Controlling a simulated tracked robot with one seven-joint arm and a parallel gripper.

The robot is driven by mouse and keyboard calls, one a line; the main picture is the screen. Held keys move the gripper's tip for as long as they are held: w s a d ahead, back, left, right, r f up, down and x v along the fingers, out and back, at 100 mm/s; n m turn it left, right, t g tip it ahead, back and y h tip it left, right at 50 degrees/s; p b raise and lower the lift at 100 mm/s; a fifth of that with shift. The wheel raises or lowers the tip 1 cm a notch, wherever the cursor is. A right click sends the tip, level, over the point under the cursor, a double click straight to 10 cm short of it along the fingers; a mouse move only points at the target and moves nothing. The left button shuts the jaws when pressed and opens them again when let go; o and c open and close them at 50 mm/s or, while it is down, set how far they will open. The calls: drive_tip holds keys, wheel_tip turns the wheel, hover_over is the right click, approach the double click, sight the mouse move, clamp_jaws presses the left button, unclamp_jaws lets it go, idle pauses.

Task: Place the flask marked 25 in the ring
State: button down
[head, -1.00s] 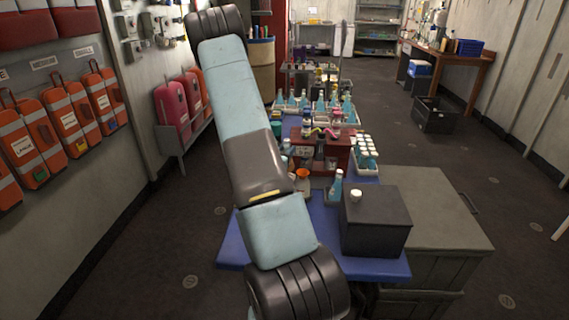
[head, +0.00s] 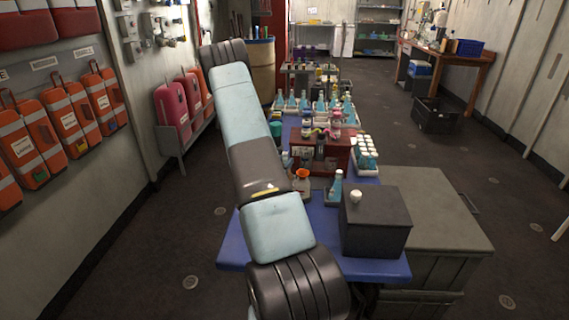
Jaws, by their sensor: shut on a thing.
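Several small flasks and bottles stand on the blue table, but their marks are too small to read, so I cannot tell which is 25. A flask with an orange top (head: 302,179) stands just right of my arm. A blue bottle (head: 336,187) stands beside the dark box. More blue flasks (head: 320,104) stand in a tray farther back. A dark red stand (head: 336,156) holds small items in the middle. I cannot make out the ring. My arm crosses the picture in front of the table's left part. My gripper does not show.
A dark grey box (head: 376,222) with a white knob stands on the near right of the blue table (head: 232,252). A rack of white-capped bottles (head: 366,153) is behind it. A grey crate (head: 435,210) adjoins on the right. Floor on the right is open.

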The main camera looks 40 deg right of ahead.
drive_tip(key=c, duration=0.7)
unclamp_jaws()
drive_tip(key=v, duration=1.2)
drive_tip(key=s+a+r+m+g+y, duration=0.1)
drive_tip(key=s+a+r+m+g, duration=0.15)
drive_tip(key=r+m, duration=0.35)
drive_tip(key=s+a+r+m+g+y, duration=0.2)
drive_tip(key=s+r+m+g, duration=0.15)
drive_tip(key=r, duration=0.45)
drive_tip(key=s+a+r+m+g+y, duration=0.1)
drive_tip(key=s+a+r+m+g, duration=0.1)
drive_tip(key=s+r+m+g, duration=0.35)
drive_tip(key=s+a+r+m+t+y, duration=0.2)
drive_tip(key=s+a+r+t+y, duration=0.1)
drive_tip(key=a, duration=0.6)
drive_tip(key=s+a+r+m+t+y, duration=0.2)
drive_tip(key=s+a+r+t+y, duration=0.2)
drive_tip(key=a+r, duration=0.3)
drive_tip(key=s+a+r+m+t+y, duration=0.2)
drive_tip(key=a+r+y, duration=0.4)
drive_tip(key=a, duration=0.5)
drive_tip(key=shift+s+t, duration=0.7)
drive_tip(key=shift+t, duration=0.55)
